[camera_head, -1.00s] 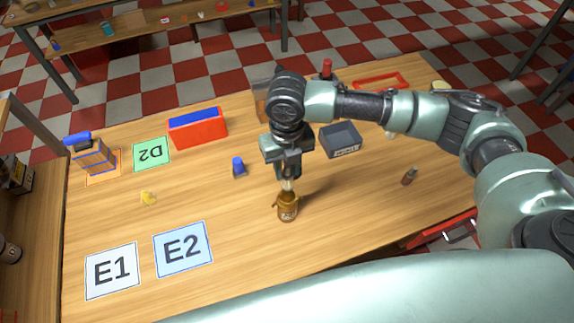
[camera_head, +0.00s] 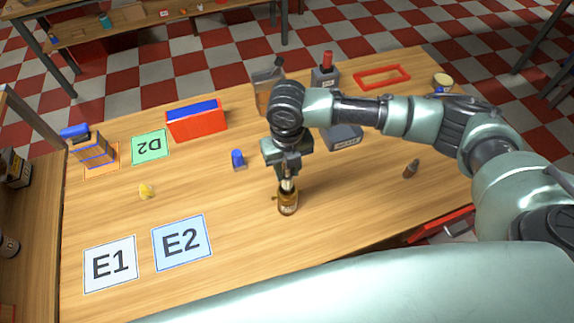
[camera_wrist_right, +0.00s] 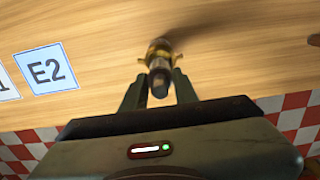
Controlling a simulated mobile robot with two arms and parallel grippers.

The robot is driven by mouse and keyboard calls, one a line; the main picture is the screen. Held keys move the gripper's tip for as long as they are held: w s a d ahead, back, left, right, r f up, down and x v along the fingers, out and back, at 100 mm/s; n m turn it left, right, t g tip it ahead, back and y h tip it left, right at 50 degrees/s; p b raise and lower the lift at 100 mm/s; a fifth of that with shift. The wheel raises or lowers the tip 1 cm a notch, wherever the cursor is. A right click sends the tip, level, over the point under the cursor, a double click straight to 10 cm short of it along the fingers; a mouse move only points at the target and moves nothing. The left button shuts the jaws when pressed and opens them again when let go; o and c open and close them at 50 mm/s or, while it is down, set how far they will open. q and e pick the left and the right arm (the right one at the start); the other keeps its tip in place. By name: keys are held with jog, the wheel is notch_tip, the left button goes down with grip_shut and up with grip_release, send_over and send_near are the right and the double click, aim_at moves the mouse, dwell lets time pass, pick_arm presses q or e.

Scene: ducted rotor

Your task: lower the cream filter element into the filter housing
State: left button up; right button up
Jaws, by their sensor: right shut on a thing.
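The filter housing (camera_head: 288,205) is a small amber-brown cup standing upright on the table, in front of my right gripper. It also shows in the right wrist view (camera_wrist_right: 158,48), just beyond the fingertips. My right gripper (camera_head: 288,183) points down directly above the housing. It is shut on the filter element (camera_wrist_right: 159,70), whose near end is dark in the wrist view. The element's lower end is at the housing's mouth and seems partly inside it; the exact depth is hidden. My left gripper is not in view.
A blue part (camera_head: 238,159) stands left of the gripper and a yellow piece (camera_head: 146,191) lies farther left. A grey bin (camera_head: 344,138) is behind the arm. A small dark bottle (camera_head: 411,168) stands at the right. The table around the housing is clear.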

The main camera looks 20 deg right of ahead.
aim_at(287, 183)
jog(key=shift+f, duration=0.15)
dwell(0.4)
jog(key=shift+p, duration=0.35)
jog(key=shift+p, duration=0.35)
dwell(0.4)
jog(key=shift+f, duration=0.2)
dwell(0.3)
jog(key=shift+f+b, duration=1.55)
jog(key=shift+f, duration=1.4)
jog(key=o, duration=1.1)
jog(key=shift+o, duration=0.2)
